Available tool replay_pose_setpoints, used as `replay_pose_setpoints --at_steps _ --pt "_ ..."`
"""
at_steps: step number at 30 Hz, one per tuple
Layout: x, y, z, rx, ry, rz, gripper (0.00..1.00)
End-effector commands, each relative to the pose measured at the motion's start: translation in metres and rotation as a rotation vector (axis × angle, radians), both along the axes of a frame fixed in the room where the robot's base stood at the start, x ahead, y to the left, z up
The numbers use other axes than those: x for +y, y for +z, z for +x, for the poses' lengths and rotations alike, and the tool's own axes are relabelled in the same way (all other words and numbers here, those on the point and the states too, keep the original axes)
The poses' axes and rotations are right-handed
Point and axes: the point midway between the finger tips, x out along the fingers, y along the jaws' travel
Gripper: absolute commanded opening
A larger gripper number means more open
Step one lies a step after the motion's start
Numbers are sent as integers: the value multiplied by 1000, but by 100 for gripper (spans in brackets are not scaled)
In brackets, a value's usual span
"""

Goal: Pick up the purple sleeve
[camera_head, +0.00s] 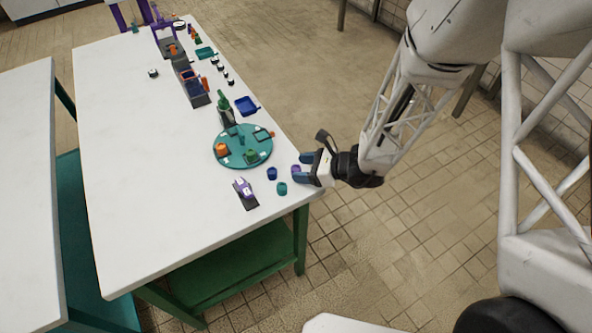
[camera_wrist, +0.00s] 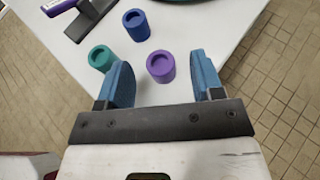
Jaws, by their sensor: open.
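The purple sleeve (camera_wrist: 161,67) is a short upright cylinder with a round recess in its top, standing on the white table. In the wrist view it lies between and a little beyond my open blue fingertips, nearer the left finger. My gripper (camera_wrist: 162,78) is open and empty. In the head view my gripper (camera_head: 302,170) is at the table's right edge, and the purple sleeve (camera_head: 295,169) shows partly between its fingers. A teal sleeve (camera_wrist: 101,58) stands close beside the left finger; I cannot tell if they touch. A blue sleeve (camera_wrist: 136,24) stands farther back.
A teal round tray (camera_head: 226,160) with several small parts lies behind the sleeves. A dark stand with a purple and white item (camera_head: 244,188) is to the left. A blue tray (camera_head: 246,105) is farther back. The table's left half (camera_head: 130,150) is mostly clear.

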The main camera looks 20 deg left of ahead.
Motion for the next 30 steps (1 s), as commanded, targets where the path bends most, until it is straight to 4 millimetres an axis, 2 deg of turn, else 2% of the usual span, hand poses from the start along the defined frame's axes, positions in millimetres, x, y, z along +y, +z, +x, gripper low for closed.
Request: replay_pose_setpoints --at_steps 5,21,23,30 --pt "6 -2 0 0 -1 0 61" --pt "6 -2 0 0 -1 0 61" --pt "6 -2 0 0 -1 0 53" --pt "6 -2 0 0 -1 0 16"
